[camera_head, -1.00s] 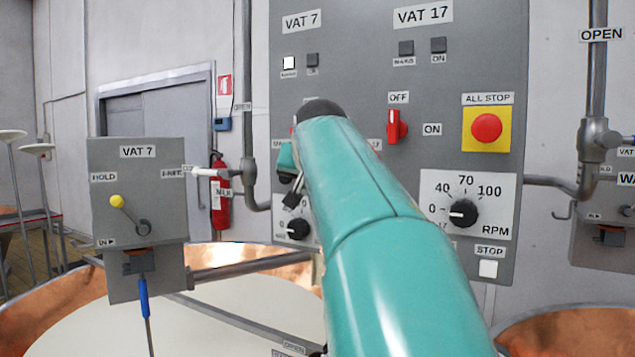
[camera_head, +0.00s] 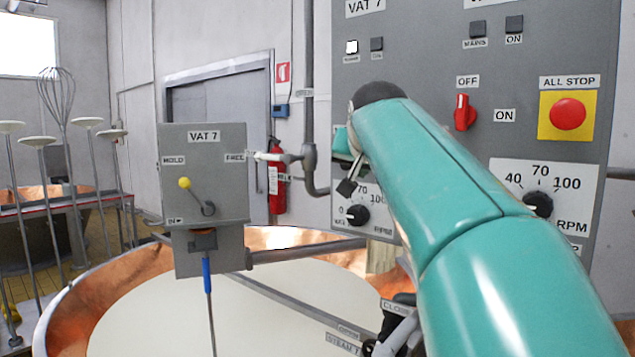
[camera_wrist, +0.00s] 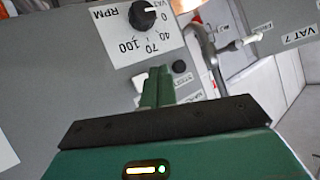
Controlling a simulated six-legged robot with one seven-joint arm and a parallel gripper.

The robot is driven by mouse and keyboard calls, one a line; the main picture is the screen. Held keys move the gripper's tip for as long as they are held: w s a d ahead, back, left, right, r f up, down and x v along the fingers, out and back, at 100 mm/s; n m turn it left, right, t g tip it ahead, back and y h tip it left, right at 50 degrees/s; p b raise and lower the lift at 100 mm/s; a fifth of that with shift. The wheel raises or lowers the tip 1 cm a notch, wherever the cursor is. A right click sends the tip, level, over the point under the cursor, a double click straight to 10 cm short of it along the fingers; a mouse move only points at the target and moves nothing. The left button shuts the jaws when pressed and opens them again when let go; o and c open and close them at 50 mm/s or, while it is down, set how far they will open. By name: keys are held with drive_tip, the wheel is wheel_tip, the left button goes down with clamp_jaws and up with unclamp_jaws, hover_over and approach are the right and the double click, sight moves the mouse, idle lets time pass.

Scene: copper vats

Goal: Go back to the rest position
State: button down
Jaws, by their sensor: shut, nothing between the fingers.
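My teal arm reaches forward from the lower right in the head view, its far end in front of the grey control panel (camera_head: 430,60). In the wrist view my gripper (camera_wrist: 158,72) has its two green fingers together, with nothing between them. The fingers point toward the panel face, near the VAT 7 RPM dial (camera_wrist: 143,14), which also shows in the head view (camera_head: 358,214). I cannot tell whether the fingertips touch the panel. In the head view the arm hides most of the gripper.
A copper vat (camera_head: 72,318) of pale liquid lies below. The VAT 7 lever box (camera_head: 225,160) stands at its rim. The panel bears a red OFF/ON switch (camera_head: 464,112) and an ALL STOP button (camera_head: 567,114). A whisk (camera_head: 58,95) stands among tools at left.

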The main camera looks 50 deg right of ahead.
drive_tip(key=w+a+f+n+y, duration=0.3)
drive_tip(key=a+f+n+y, duration=0.4)
drive_tip(key=a+f, duration=1.5)
drive_tip(key=s+a+f+n+g+y, duration=0.1)
drive_tip(key=s+a+f+n, duration=0.1)
drive_tip(key=s+a+f, duration=0.2)
drive_tip(key=s+a+f+n+g+y, duration=0.1)
drive_tip(key=s+a+f+n, duration=0.2)
drive_tip(key=a+f, duration=0.8)
drive_tip(key=s+a, duration=0.2)
drive_tip(key=shift+s+a+f+g, duration=0.2)
drive_tip(key=shift+s+f+g, duration=0.1)
drive_tip(key=shift+g, duration=0.1)
